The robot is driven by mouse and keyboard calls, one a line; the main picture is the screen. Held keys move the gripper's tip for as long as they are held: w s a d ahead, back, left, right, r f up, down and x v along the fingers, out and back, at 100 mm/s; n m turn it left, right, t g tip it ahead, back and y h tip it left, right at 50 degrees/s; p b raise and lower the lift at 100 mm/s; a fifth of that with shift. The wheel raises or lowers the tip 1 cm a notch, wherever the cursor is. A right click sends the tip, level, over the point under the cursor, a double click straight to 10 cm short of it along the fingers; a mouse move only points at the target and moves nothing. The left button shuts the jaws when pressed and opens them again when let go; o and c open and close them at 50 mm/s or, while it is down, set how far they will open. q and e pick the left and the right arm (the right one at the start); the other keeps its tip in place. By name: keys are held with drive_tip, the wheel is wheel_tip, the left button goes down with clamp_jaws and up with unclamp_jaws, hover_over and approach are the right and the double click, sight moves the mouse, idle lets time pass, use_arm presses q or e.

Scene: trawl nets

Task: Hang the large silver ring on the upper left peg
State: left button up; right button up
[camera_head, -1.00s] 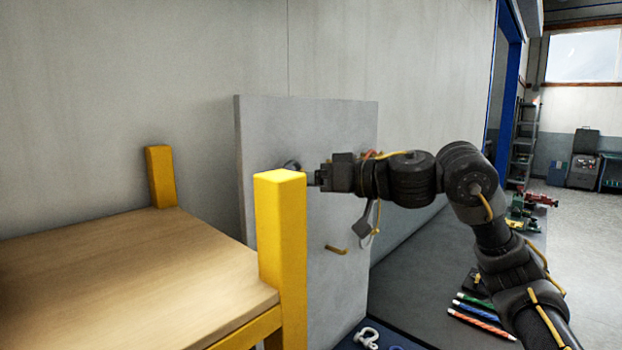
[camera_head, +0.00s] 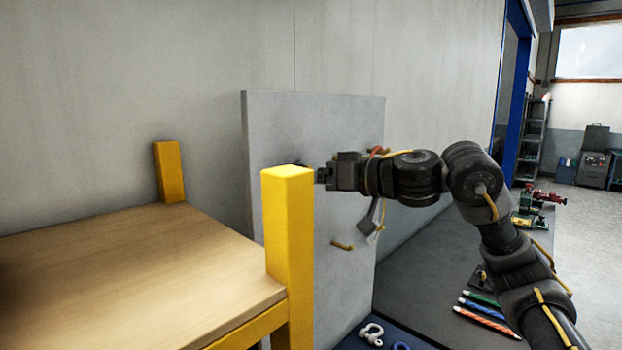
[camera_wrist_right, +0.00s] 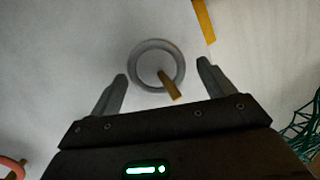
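The large silver ring (camera_wrist_right: 133,67) lies close to the pale board (camera_head: 358,119) in the right wrist view. A yellow-brown peg (camera_wrist_right: 170,88) shows through its opening and crosses its lower rim, so the ring appears to be around the peg. My right gripper (camera_wrist_right: 162,70) is open, with one finger on each side of the ring and visible gaps between. In the head view the right fingertips and most of the ring are hidden behind a yellow post. A lower peg (camera_head: 342,246) on the board is bare. My left gripper is not in view.
The yellow post (camera_head: 287,240) of a wooden-topped table (camera_head: 130,270) stands in front of the board. A shackle (camera_head: 371,334) and several coloured rods (camera_head: 487,313) lie below. Green netting (camera_wrist_right: 300,130) shows at the wrist view's right.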

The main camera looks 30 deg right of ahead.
drive_tip(key=shift+o, duration=0.7)
drive_tip(key=b+v, duration=0.4)
drive_tip(key=v, duration=0.6)
drive_tip(key=shift+s+d, duration=0.25)
drive_tip(key=shift+s, duration=0.05)
